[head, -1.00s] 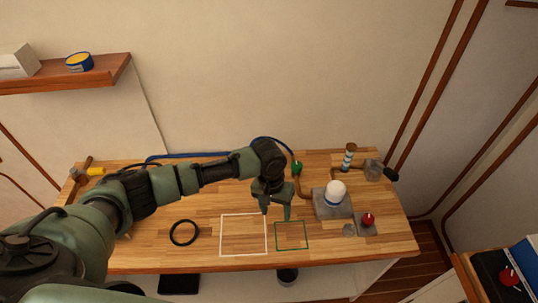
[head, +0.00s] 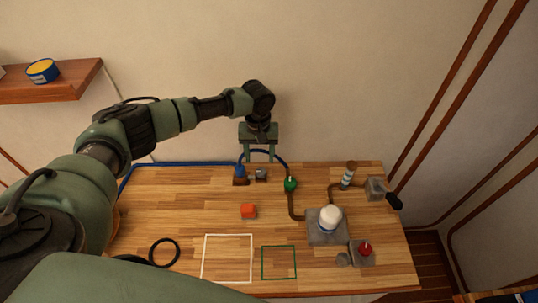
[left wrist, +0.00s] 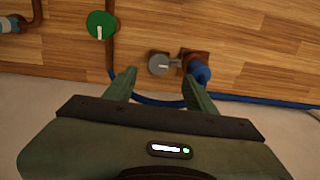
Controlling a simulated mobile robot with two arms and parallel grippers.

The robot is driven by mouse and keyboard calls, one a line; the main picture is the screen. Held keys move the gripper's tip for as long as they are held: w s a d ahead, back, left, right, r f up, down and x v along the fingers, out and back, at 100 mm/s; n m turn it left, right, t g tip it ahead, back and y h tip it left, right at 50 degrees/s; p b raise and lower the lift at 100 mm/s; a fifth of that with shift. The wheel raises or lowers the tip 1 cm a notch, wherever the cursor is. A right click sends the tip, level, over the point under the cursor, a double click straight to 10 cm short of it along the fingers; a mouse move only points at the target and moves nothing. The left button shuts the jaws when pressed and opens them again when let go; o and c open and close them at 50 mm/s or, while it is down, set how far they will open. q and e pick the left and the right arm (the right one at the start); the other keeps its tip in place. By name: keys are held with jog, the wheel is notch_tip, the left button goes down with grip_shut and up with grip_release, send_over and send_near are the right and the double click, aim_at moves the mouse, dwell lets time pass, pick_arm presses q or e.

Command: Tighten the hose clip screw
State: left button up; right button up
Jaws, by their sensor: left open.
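A blue hose (head: 180,163) runs along the back of the wooden bench to an upright blue end on a brown mount (head: 240,174). Beside it is a small grey clip piece (head: 261,175); in the left wrist view it shows a round grey head (left wrist: 160,64) with a light mark, next to the blue hose end (left wrist: 199,72). My left gripper (head: 258,158) is open and empty at the bench's back edge, pointing down. In its wrist view, the fingertips (left wrist: 158,82) straddle the grey head's position, apart from it. My right gripper is not in view.
A green valve knob (head: 290,184) stands right of the clip. A white-domed unit (head: 328,220), a red knob (head: 365,248) and a crank box (head: 376,188) fill the right side. A black ring (head: 164,252) lies front left.

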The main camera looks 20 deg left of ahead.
aim_at(261, 171)
pick_arm(q)
jog(key=shift+w+f, duration=0.1)
jog(key=shift+w, duration=0.25)
jog(key=shift+w+f, duration=0.1)
jog(key=shift+f, duration=0.15)
jog(key=f, duration=0.2)
jog(key=s+f+p, duration=0.1)
jog(key=f, duration=0.1)
jog(key=shift+f, duration=0.3)
jog(key=shift+w+f, duration=0.25)
jog(key=shift+f, duration=0.95)
jog(key=shift+s+r, duration=0.1)
jog(key=c, duration=1)
grip_shut()
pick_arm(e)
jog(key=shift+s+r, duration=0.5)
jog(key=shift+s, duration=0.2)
